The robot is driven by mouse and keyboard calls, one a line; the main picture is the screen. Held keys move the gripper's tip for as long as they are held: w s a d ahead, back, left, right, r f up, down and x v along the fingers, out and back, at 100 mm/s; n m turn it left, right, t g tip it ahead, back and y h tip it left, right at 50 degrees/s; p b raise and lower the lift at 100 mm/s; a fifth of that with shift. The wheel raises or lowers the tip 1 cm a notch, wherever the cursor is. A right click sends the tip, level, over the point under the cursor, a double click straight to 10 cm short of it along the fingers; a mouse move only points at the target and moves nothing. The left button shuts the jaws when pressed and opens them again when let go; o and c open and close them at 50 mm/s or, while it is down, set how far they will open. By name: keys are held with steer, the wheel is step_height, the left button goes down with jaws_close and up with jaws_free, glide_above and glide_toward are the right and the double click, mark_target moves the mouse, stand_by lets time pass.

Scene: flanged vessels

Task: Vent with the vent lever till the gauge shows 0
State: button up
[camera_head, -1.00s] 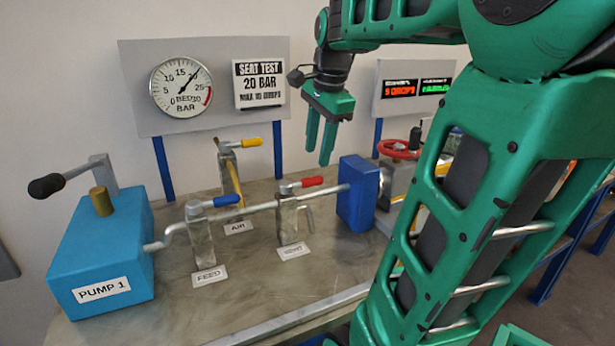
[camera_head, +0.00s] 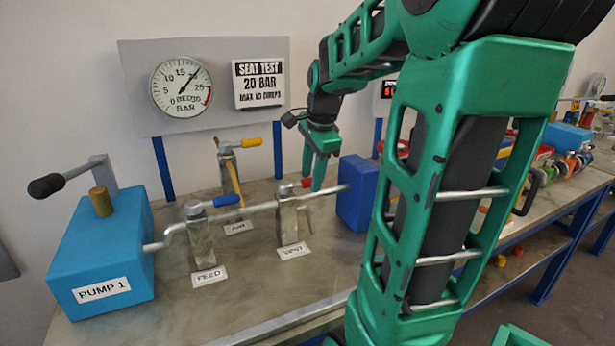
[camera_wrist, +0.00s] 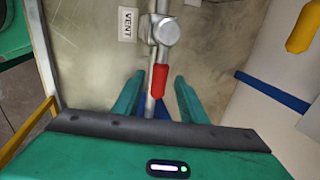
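The red vent lever (camera_head: 296,185) sits on top of the vent valve (camera_head: 288,218), behind the VENT label (camera_head: 292,251). In the wrist view the red lever (camera_wrist: 159,80) points toward my gripper (camera_wrist: 158,90), whose two green fingers stand apart on either side of its end. The fingers do not appear to touch it. In the head view my gripper (camera_head: 312,170) is just above and around the lever's right end. The gauge (camera_head: 181,88) has its needle pointing up and right, around 20 bar. The needle's exact reading is hard to tell.
Beside the vent valve are the blue-handled feed valve (camera_head: 200,240) and the yellow-handled air valve (camera_head: 230,165). A blue block (camera_head: 357,193) stands close to the right of my fingers. The blue pump (camera_head: 103,255) is at the left. The front table surface is clear.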

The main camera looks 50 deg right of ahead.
steer(key=shift+f, duration=0.15)
steer(key=shift+c, duration=0.3)
jaws_close()
